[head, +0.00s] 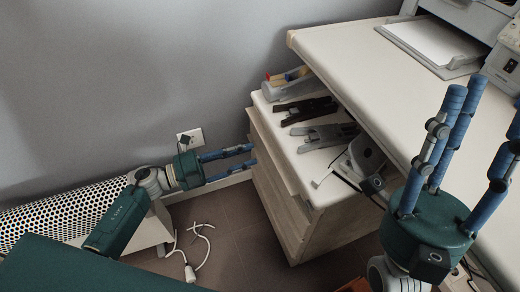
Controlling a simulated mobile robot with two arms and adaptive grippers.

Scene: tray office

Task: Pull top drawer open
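A pale drawer cabinet (325,228) stands under the desk, its drawer fronts facing left. The top drawer (270,150) shows as the uppermost front, seen at a steep angle; I cannot tell whether it is fully closed. My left gripper (254,156) comes in from the left, its blue fingers pointing right and parted with nothing between them. Its tips are close to the drawer front; I cannot tell whether they touch. My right gripper (484,106) is at the lower right, large and near the camera, with its fingers spread, pointing up and empty.
Staplers (305,110) and a holder with pens (285,82) lie on the cabinet top. The white desk (350,60) carries a printer (470,18). A perforated white box (70,210) stands left. A white cable (195,255) lies on the brown floor. A wall socket (190,139) is behind my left gripper.

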